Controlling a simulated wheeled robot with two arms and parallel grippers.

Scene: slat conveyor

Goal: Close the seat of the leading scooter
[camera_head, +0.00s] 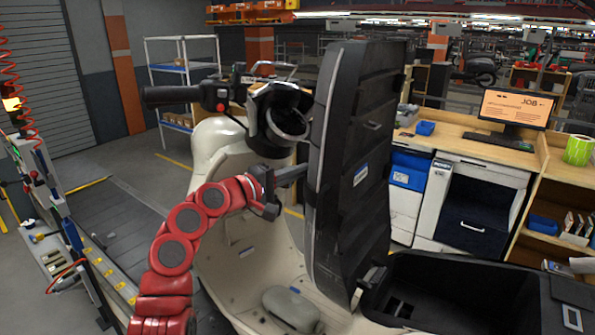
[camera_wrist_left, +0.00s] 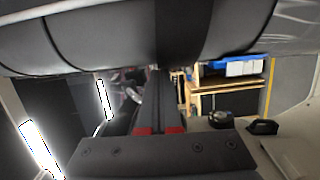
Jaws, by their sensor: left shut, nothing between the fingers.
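A cream scooter (camera_head: 222,160) stands in front of me. Its black seat (camera_head: 357,130) is raised upright, with its underside turned to the right, and the dark storage well (camera_head: 450,295) below it is open. My left gripper (camera_head: 300,173) is shut and empty, its fingertips at the left, upholstered side of the seat. I cannot tell whether they touch it. In the left wrist view the shut fingers (camera_wrist_left: 158,100) point forward beneath a dark padded surface (camera_wrist_left: 110,35) that looks like the seat. My right gripper is not in view.
A workbench with a monitor (camera_head: 517,107) and drawers stands behind the scooter at the right. The handlebar (camera_head: 185,95) and round instrument housing (camera_head: 287,122) are close above my left arm. A tool rail (camera_head: 90,255) runs along the left.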

